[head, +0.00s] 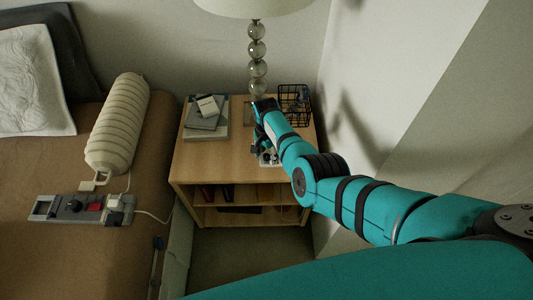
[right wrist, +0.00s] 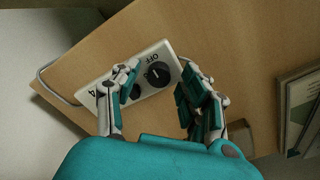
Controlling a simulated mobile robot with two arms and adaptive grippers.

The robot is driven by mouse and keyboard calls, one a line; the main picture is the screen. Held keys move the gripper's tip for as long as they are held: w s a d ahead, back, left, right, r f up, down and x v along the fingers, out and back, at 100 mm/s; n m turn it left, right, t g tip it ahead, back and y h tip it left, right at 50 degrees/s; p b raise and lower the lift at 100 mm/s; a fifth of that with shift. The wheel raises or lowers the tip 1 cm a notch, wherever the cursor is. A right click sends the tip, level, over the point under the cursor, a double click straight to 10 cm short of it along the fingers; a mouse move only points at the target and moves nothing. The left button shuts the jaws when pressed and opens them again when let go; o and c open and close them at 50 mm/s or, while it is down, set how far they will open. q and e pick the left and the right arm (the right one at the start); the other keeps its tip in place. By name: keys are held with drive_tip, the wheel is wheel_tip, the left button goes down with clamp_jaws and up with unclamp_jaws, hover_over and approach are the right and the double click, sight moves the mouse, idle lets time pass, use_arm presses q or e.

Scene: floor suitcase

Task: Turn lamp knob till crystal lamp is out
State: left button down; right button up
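The lamp's control is a white panel (right wrist: 165,52) with an OFF label and a black round knob (right wrist: 157,73). My right gripper (right wrist: 160,72) is open, with one finger on either side of this knob; I cannot tell whether they touch it. A second dark knob (right wrist: 135,91) is partly hidden by the left finger. In the head view the right gripper (head: 259,140) is over the nightstand, close to the panel (head: 268,158). The crystal lamp (head: 257,50) has stacked glass balls under a pale shade (head: 255,6); whether it is lit is unclear. My left gripper is out of view.
The wooden nightstand (head: 190,160) also holds books (head: 207,118) and a black wire basket (head: 295,103). The wall is close on the right.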

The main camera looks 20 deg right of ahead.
sight(267, 156)
wheel_tip(267, 156, up, 12)
idle(0.8)
drive_tip(key=shift+s+f, duration=0.1)
idle(0.3)
drive_tip(key=s+d+f+n+t+h, duration=0.1)
drive_tip(key=s+d+f+n, duration=0.25)
drive_tip(key=s, duration=0.45)
drive_tip(key=s+d+f+n+t, duration=0.1)
drive_tip(key=s+d+f+n, duration=0.2)
drive_tip(key=s, duration=0.6)
drive_tip(key=s+a+r+n+t+y, duration=0.1)
drive_tip(key=s+a+r+n, duration=0.1)
drive_tip(key=s+r+n, duration=0.45)
drive_tip(key=s+a+r+n+t, duration=0.1)
drive_tip(key=s+r, duration=0.2)
drive_tip(key=s, duration=0.6)
wheel_tip(267, 156, down, 26)
drive_tip(key=s+r+g, duration=0.1)
drive_tip(key=g, duration=0.1)
drive_tip(key=s+d+f+g, duration=0.1)
drive_tip(key=s+d+f, duration=0.2)
drive_tip(key=s+f, duration=1.4)
drive_tip(key=shift+s+f+n, duration=0.15)
drive_tip(key=shift+f+n, duration=0.25)
drive_tip(key=shift+f, duration=0.05)
